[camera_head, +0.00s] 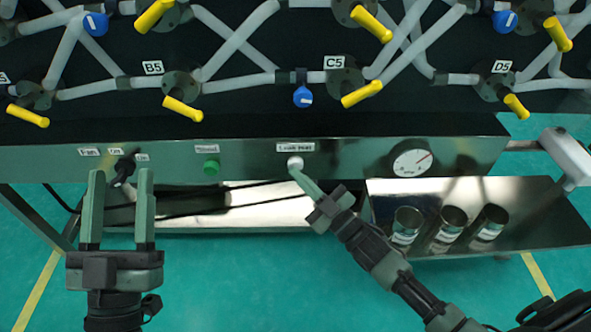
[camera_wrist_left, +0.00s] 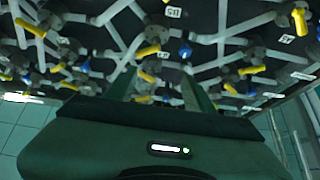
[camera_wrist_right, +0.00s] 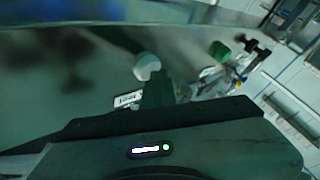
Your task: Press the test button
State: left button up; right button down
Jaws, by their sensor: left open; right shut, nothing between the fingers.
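The white round button (camera_head: 295,162) sits on the front panel under a label that seems to read "Leak test" (camera_head: 295,147). My right gripper (camera_head: 295,171) is shut and empty, its fingertips at the lower edge of the white button; I cannot tell whether they touch or push it. In the right wrist view the white button (camera_wrist_right: 147,66) stands just beyond the closed fingers (camera_wrist_right: 157,88). My left gripper (camera_head: 118,174) is open and empty, in front of the panel's left part, near a black switch (camera_head: 125,167).
A green button (camera_head: 211,166) lies left of the white one, a round gauge (camera_head: 411,158) to the right. Three cans (camera_head: 447,229) stand on a metal shelf (camera_head: 545,215) at lower right. Pipes with yellow handles (camera_head: 362,94) and blue knobs (camera_head: 303,97) fill the board above.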

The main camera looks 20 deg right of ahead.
jog(key=shift+w+d+r, duration=0.1)
jog(key=shift+d, duration=0.1)
pick_arm(q)
jog(key=shift+w+f+g+p, duration=0.15)
jog(key=shift+w+f+g, duration=0.25)
jog(key=shift+f, duration=0.2)
jog(key=shift+w+f+g+p, duration=0.15)
jog(key=shift+w+f+g, duration=0.25)
jog(key=shift+f, duration=0.2)
pick_arm(e)
jog(key=shift+s+a, duration=0.1)
jog(key=shift+s, duration=0.2)
pick_arm(q)
notch_tip(320, 180, down, 14)
jog(key=a+g+y+p, duration=0.2)
jog(key=g+y+p, duration=0.1)
jog(key=g, duration=0.5)
jog(key=shift+r, duration=0.2)
pick_arm(e)
jog(key=s+a, duration=0.1)
jog(key=s, duration=0.4)
jog(key=shift+s+a, duration=0.4)
pick_arm(q)
jog(key=shift+s, duration=0.1)
